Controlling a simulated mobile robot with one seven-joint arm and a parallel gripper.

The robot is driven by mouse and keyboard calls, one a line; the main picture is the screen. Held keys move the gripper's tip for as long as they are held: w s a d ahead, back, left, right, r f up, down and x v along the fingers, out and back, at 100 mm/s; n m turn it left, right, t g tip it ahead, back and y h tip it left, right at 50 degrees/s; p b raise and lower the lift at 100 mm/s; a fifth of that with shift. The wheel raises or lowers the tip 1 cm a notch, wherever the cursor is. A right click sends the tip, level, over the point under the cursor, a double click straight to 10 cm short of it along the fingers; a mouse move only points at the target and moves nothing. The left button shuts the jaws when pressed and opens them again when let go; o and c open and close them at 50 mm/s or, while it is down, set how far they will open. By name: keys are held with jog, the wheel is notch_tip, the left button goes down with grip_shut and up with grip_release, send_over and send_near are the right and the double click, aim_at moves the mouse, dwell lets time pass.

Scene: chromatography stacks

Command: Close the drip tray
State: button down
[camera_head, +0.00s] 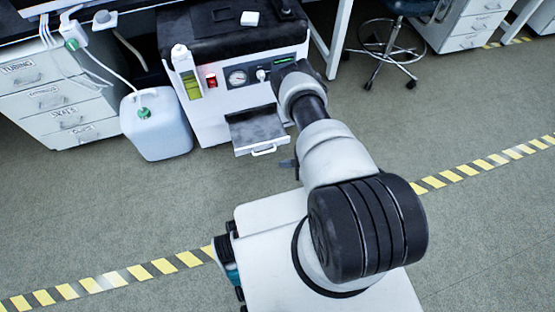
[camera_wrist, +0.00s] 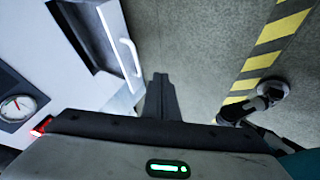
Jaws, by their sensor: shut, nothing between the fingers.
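The drip tray (camera_head: 258,128) is pulled out from the lower front of a white instrument (camera_head: 205,122). It is a dark shallow tray with a white front and a white bar handle (camera_head: 265,152). In the wrist view the tray (camera_wrist: 92,45) is at the upper left, with its handle (camera_wrist: 131,58) upright in the picture. My gripper (camera_wrist: 160,80) is shut and empty, in front of the tray front and beside the handle, apparently apart from it. In the head view my gripper's dark fingertips (camera_head: 286,163) show just right of the handle; the rest is hidden behind my arm.
A white jug (camera_head: 157,128) with a green cap stands left of the instrument, with drawers (camera_head: 65,112) beyond it. A gauge (camera_head: 237,78) and red switch (camera_head: 211,80) are above the tray. A stool (camera_head: 383,50) stands at the back right. The floor before the tray is clear.

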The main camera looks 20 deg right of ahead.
jog(key=w+a+f+b, duration=0.3)
jog(key=w+f, duration=0.3)
jog(key=w, duration=0.2)
jog(key=shift+w+a+f+b, duration=0.15)
jog(key=shift+w+a+b, duration=0.15)
jog(key=shift+b, duration=0.2)
jog(key=shift+w, duration=0.1)
